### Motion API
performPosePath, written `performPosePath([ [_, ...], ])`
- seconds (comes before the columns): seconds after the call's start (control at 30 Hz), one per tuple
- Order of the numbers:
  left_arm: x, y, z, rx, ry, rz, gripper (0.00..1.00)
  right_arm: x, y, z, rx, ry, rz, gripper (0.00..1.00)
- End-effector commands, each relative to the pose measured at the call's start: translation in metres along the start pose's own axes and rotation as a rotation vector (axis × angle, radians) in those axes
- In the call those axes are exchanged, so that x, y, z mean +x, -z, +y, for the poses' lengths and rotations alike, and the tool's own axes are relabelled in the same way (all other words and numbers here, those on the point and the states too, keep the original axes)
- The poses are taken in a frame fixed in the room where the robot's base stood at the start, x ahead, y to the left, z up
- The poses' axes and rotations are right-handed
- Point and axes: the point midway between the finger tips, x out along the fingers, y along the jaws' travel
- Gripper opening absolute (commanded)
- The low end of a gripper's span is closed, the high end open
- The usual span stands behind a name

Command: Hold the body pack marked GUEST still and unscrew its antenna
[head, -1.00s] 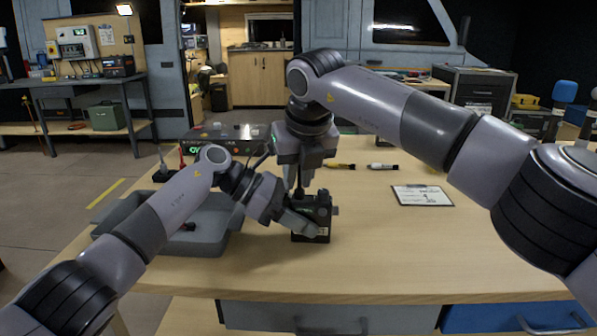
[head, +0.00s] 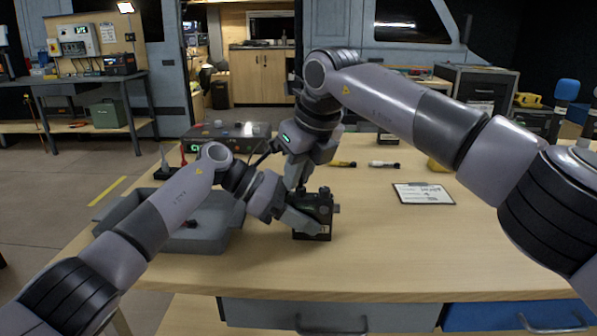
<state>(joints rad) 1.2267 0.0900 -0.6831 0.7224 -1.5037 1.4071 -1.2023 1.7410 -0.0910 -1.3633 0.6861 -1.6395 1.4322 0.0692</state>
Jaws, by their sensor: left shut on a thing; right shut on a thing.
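The dark body pack (head: 322,209) stands upright on the wooden table, just right of the grey tray. A label shows low on its front, but I cannot read it. My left gripper (head: 301,222) is shut on the body pack from the left, its fingers across the lower front. My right gripper (head: 299,181) points down above the pack's top left and is shut on the antenna there. The antenna is mostly hidden by the fingers, and I cannot tell how far its thread is out.
A grey tray (head: 213,242) lies left of the pack, partly behind my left arm. A dark device with knobs (head: 226,131) stands behind. The table's front right is clear.

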Motion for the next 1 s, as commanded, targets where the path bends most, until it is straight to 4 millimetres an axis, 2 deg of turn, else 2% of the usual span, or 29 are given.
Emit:
performPosePath([
  [0.27, -0.0001, 0.0011, 0.0, -0.001, 0.0, 0.002, 0.07, 0.0001, 0.0005, -0.0019, -0.011, -0.003, 0.001, 0.0],
  [0.63, -0.0003, 0.0013, 0.0, -0.001, 0.0, 0.002, 0.07, -0.0002, 0.0008, 0.0002, -0.274, -0.112, 0.004, 0.0],
  [0.97, -0.0004, 0.0014, 0.0001, -0.001, 0.0, 0.002, 0.07, -0.0004, 0.001, -0.0001, -0.319, -0.127, 0.003, 0.0],
  [1.0, -0.0004, 0.0015, 0.0001, -0.001, 0.0, 0.002, 0.07, -0.0004, 0.001, -0.0001, -0.319, -0.127, 0.003, 0.19],
])
